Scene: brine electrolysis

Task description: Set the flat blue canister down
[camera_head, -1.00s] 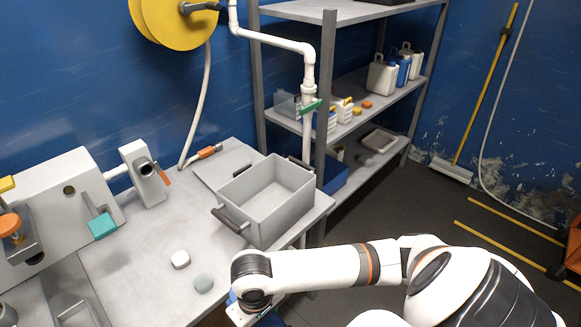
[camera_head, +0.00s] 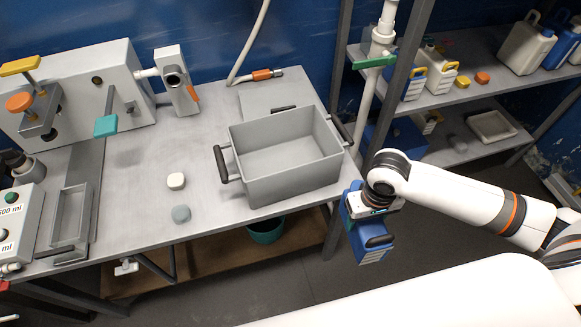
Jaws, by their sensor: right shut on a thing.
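The blue canister (camera_head: 372,252) hangs from my right gripper (camera_head: 368,208), which is shut on it. It has a dark handle and a pale label band with yellow near its lower end. It is in the air beside the right edge of the workbench, over the dark floor, and apart from the grey bin. The gripper and wrist hide its upper part. My left gripper is not in view.
An open, empty grey bin (camera_head: 241,163) with dark handles stands on the workbench (camera_head: 130,215). A shelf (camera_head: 436,105) at right holds several canisters. The bench's middle is clear.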

